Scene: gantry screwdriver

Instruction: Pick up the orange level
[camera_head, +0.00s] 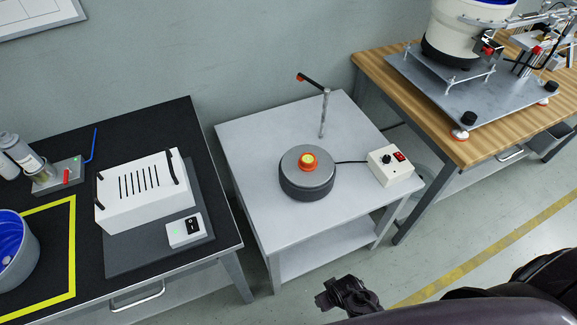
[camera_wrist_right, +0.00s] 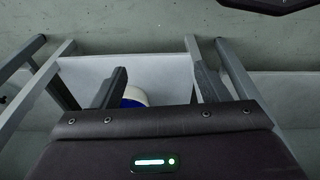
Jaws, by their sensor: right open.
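I cannot make out an orange level in either view. My right gripper (camera_head: 348,296) is a dark shape low in the head view, in front of the small grey table (camera_head: 245,150) and below its top. In the right wrist view its two dark fingers (camera_wrist_right: 157,62) stand wide apart with nothing between them that I can see gripped. Beyond the fingers a white and blue round thing (camera_wrist_right: 134,96) is partly hidden by the gripper body. My left gripper is in neither view.
On the small table stand a round grey device (camera_head: 307,178) with an orange-ringed top, a thin post (camera_head: 324,115) and a white control box (camera_head: 394,165). A black-topped bench (camera_head: 150,125) is left, a wooden bench (camera_head: 400,90) right. Floor shows between them.

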